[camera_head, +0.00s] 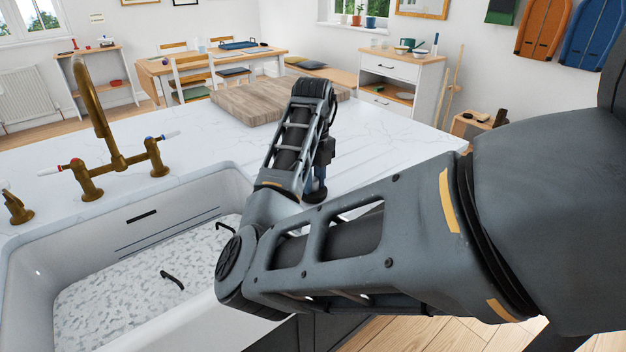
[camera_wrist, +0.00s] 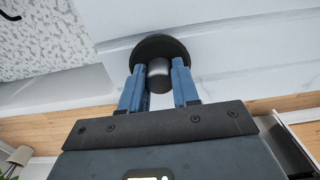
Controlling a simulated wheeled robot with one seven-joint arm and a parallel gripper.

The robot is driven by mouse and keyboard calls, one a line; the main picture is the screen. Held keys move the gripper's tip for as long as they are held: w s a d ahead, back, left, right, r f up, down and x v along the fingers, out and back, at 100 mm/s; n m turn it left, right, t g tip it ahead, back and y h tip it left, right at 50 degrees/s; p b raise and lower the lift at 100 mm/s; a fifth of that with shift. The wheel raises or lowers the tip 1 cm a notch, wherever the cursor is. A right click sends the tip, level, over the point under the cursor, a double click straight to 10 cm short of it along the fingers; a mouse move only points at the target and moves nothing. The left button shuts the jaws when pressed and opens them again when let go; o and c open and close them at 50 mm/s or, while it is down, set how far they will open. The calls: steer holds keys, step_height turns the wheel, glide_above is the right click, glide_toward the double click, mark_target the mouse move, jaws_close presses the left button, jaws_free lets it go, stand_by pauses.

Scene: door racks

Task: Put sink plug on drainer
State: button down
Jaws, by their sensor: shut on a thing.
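The sink plug (camera_wrist: 160,47) is a black disc with a metal knob, seen in the wrist view. My gripper (camera_wrist: 158,72) has its blue fingers on either side of the knob and is shut on it. In the head view the plug (camera_head: 316,196) shows as a dark disc below my gripper, partly behind my arm. It is over the white counter right of the sink; I cannot tell if it touches. The drainer (camera_head: 372,152) appears as faint grooves in the white marble counter, partly hidden by my arm.
A white sink (camera_head: 30,275) with a speckled bottom and black handles lies left of my arm. A brass tap (camera_head: 100,125) rises behind it. A wooden board (camera_head: 245,102) lies on the counter's far side. The counter right of my gripper is clear.

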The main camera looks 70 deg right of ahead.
steer(key=shift+f, duration=0.2)
steer(key=c, duration=0.8)
jaws_free()
steer(key=shift+r, duration=0.15)
step_height(320, 180, up, 12)
steer(key=shift+r, duration=0.1)
